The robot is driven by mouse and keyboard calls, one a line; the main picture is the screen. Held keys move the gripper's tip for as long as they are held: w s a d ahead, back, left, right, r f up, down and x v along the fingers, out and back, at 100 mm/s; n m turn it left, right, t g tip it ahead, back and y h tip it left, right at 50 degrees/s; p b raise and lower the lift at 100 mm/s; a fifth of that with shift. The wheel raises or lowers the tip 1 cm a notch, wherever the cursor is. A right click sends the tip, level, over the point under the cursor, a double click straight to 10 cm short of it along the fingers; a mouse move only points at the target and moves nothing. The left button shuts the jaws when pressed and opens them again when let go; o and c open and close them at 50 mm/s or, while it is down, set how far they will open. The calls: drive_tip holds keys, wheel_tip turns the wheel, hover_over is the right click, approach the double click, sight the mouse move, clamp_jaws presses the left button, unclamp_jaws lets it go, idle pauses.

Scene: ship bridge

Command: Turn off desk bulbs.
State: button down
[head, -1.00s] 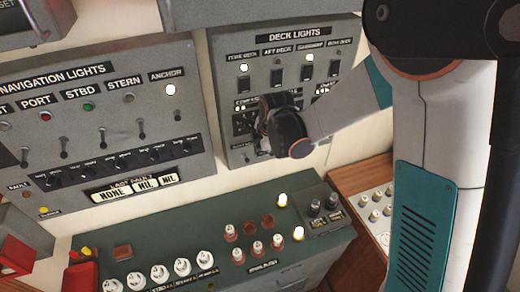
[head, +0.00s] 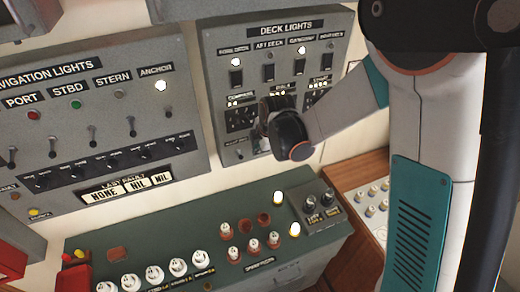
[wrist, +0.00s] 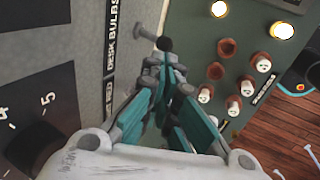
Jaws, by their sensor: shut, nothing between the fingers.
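In the wrist view, a toggle lever (wrist: 145,33) with a black tip sticks out of the grey panel beside the label "DESK BULBS" (wrist: 112,38). My gripper (wrist: 170,66) is shut and empty, with its fingertips close to the lever's black tip; I cannot tell whether they touch. Two desk bulbs glow on the green desk, one (head: 278,198) behind the other (head: 295,229). They also show lit in the wrist view, at the top (wrist: 219,8) and at the upper right (wrist: 283,29). In the head view my wrist hides the lever.
The deck lights panel (head: 335,55) has several switches and lit lamps around my arm. The navigation lights panel (head: 85,150) is to the left. White and red-brown knobs (head: 155,272) stand on the green desk (head: 110,240) below. A wooden cabinet (head: 350,175) is at right.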

drive_tip(key=shift+s+d+f+t+y+b, duration=0.1)
drive_tip(key=shift+f+t+b, duration=0.2)
drive_tip(key=shift+b, duration=0.35)
drive_tip(key=shift+s+a+f+t+y+b, duration=0.15)
drive_tip(key=shift+t+b, duration=0.2)
drive_tip(key=shift+b, duration=0.35)
drive_tip(key=shift+s+d+f+t+y+b, duration=0.1)
drive_tip(key=shift+d+f+t+b, duration=0.2)
drive_tip(key=shift+b, duration=0.35)
drive_tip(key=f+t+b, duration=0.1)
drive_tip(key=b, duration=0.2)
drive_tip(key=f+t+y+b, duration=0.1)
drive_tip(key=t+b, duration=0.1)
drive_tip(key=b, duration=0.2)
drive_tip(key=shift+s, duration=0.4)
drive_tip(key=shift+f+t+b, duration=0.1)
drive_tip(key=shift+t+b, duration=0.25)
drive_tip(key=shift+b, duration=0.2)
drive_tip(key=shift+r, duration=0.3)
drive_tip(key=shift+r+p, duration=0.6)
drive_tip(key=shift+s+r, duration=0.1)
drive_tip(key=v, duration=1.1)
drive_tip(key=shift+s+d, duration=0.2)
drive_tip(key=shift+s, duration=0.15)
drive_tip(key=shift+r, duration=0.15)
